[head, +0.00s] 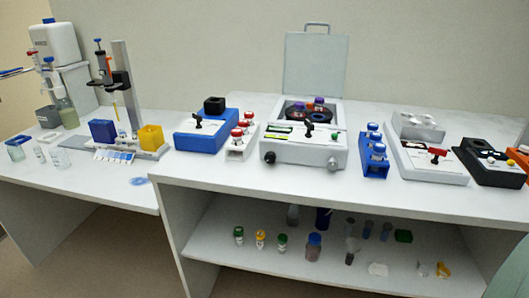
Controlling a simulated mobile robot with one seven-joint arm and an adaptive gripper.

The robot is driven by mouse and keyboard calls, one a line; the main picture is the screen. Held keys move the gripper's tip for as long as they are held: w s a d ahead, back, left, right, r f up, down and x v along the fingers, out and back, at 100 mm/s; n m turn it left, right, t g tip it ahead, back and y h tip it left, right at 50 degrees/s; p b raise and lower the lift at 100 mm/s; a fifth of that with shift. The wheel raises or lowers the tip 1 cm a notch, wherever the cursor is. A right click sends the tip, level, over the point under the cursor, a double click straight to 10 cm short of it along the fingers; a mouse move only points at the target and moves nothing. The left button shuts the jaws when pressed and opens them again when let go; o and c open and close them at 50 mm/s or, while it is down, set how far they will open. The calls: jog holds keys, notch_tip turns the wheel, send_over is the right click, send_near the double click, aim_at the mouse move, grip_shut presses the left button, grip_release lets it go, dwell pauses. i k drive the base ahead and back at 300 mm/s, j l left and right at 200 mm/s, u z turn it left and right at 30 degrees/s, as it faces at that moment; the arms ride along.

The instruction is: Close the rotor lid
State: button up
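A white benchtop machine (300,152) stands on the bench in the middle of the head view. Which part is called the rotor lid is not marked; the raised panel is the only open lid I see. My gripper is not in view.
Red-capped vials (241,134) stand close left of the machine, and a blue rack (374,155) of vials close right. A blue device (207,134) and a white device (425,160) stand farther out. A lower shelf (225,262) holds several bottles. Bare bench lies in front.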

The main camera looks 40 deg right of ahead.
aim_at(316, 24)
jog(key=z, duration=1.05)
jog(key=i+l+u, duration=0.2)
jog(key=l, duration=0.25)
jog(key=l+u, duration=0.2)
jog(key=l, duration=0.25)
